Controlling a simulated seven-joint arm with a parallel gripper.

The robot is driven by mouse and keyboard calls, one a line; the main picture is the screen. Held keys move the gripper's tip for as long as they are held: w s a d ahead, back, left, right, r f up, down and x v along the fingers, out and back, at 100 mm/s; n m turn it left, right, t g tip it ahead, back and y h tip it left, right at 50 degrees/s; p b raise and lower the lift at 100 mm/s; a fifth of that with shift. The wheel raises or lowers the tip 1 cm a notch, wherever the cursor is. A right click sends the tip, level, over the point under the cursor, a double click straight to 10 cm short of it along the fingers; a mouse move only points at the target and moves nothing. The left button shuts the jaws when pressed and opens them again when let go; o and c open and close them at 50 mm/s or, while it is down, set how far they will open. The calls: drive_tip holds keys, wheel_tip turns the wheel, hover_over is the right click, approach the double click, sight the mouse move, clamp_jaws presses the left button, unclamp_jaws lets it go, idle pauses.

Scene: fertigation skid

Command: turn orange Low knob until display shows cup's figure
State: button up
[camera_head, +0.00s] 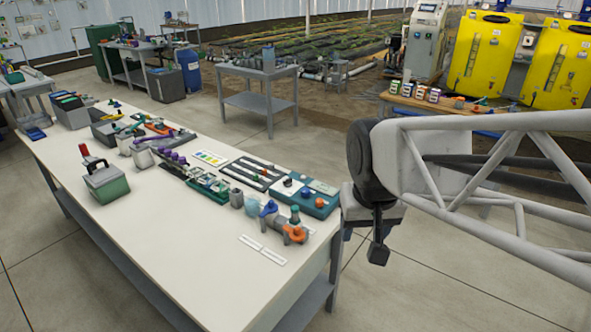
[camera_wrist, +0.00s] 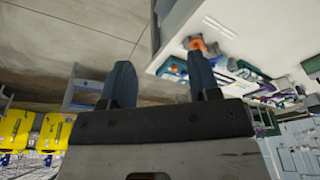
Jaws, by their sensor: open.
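A teal control box (camera_head: 275,190) sits near the right end of the white workbench. Knob labels and any display figure are too small to read. A small grey cup (camera_head: 237,198) stands in front of the box; no figure on it is legible. My gripper (camera_head: 378,252) hangs past the bench's right end, clear of the box. In the wrist view its two dark fingers (camera_wrist: 163,82) are apart with nothing between them.
A valve assembly with an orange handle (camera_head: 294,234) and a blue part (camera_head: 268,209) stands in front of the box. A white label strip (camera_head: 262,250) lies near the front. Several tools and trays fill the bench's far part; its front left surface is bare.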

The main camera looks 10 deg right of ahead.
drive_tip(key=w+m, duration=0.1)
drive_tip(key=w, duration=1.1)
drive_tip(key=m+g, duration=0.3)
drive_tip(key=m, duration=0.1)
hover_over(319, 201)
wheel_tip(319, 201, down, 21)
drive_tip(key=shift+a+f, duration=0.1)
drive_tip(key=shift+w+f, duration=0.2)
drive_tip(key=shift+f, duration=0.05)
drive_tip(key=shift+f, duration=0.1)
drive_tip(key=shift+s+f, duration=0.1)
drive_tip(key=shift+f, duration=3.7)
drive_tip(key=shift+c, duration=0.4)
